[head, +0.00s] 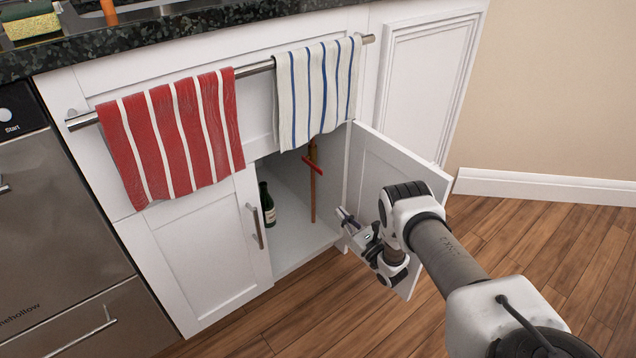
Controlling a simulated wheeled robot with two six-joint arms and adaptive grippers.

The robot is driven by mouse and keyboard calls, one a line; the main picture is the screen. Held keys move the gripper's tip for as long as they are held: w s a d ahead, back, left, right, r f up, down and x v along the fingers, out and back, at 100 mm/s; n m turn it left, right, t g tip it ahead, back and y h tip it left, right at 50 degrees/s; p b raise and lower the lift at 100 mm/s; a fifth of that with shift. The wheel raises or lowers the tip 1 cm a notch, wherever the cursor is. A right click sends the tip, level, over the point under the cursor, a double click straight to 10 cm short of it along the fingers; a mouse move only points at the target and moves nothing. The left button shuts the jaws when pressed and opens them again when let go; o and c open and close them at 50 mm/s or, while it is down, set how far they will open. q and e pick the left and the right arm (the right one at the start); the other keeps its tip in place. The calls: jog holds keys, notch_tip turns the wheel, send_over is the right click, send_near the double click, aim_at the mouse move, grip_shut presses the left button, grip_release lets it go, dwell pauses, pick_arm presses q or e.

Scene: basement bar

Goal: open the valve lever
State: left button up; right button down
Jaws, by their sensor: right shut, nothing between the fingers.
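The red valve lever (313,166) sits on an upright copper pipe (313,200) inside the open cabinet under the counter. The lever slants across the pipe. The pipe's upper part is hidden by the blue-striped towel. My right gripper (347,217) is shut and empty. In the picture it is below and to the right of the lever, apart from it, by the cabinet's right side and the open door. My left gripper is out of view.
The right cabinet door (402,165) stands open, partly behind my right arm. The left door (205,255) is shut. A dark green bottle (267,205) stands inside at the left. Red-striped (175,135) and blue-striped (316,90) towels hang from a metal rail above. Wood floor lies clear at right.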

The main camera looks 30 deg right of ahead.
jog(key=shift+w, duration=0.1)
jog(key=b, duration=0.6)
send_near(312, 165)
jog(key=w+f, duration=0.1)
jog(key=w, duration=0.4)
jog(key=shift+w+a, duration=0.2)
jog(key=shift+r, duration=0.1)
